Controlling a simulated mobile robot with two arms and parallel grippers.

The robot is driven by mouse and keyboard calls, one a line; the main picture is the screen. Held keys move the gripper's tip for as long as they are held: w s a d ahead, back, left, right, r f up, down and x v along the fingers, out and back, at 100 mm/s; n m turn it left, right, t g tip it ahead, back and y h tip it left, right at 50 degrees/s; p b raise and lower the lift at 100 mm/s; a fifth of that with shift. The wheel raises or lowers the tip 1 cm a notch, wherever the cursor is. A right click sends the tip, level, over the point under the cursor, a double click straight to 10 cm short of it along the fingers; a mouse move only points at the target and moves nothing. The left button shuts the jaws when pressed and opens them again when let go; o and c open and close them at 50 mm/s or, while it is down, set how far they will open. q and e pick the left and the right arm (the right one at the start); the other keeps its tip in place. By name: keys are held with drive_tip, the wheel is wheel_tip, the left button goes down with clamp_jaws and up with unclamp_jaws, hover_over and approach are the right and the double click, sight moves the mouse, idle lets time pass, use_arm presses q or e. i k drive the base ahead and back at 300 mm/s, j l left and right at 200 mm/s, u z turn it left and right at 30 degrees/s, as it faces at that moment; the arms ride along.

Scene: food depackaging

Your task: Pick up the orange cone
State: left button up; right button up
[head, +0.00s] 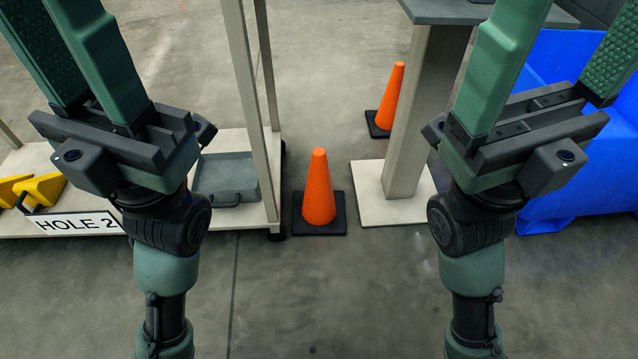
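Two orange cones with black square bases stand upright on the floor. The nearer cone (319,190) is in the middle of the head view, between a wheeled rack and a pale post. The farther cone (390,98) is behind the post, which hides part of its right side. My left gripper (58,50) is at the upper left, open and empty, with the textured inside of one finger showing. My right gripper (560,55) is at the upper right, open and empty. Both are apart from the cones, and their fingertips run to or past the top edge.
The rack (243,100) at the left holds a grey tray (226,178), yellow items (42,189) and a "HOLE 2" sign (80,223). The post (425,110) has a pale base plate (372,200). A blue bin (560,200) stands at right. The front floor is clear.

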sight(318, 209)
drive_tip(key=l+u, duration=0.15)
drive_tip(key=l, duration=1.3)
drive_tip(key=i+l, duration=0.2)
drive_tip(key=i+l+u, duration=0.1)
drive_tip(key=l, duration=0.3)
drive_tip(key=i+l, duration=0.2)
drive_tip(key=l, duration=0.15)
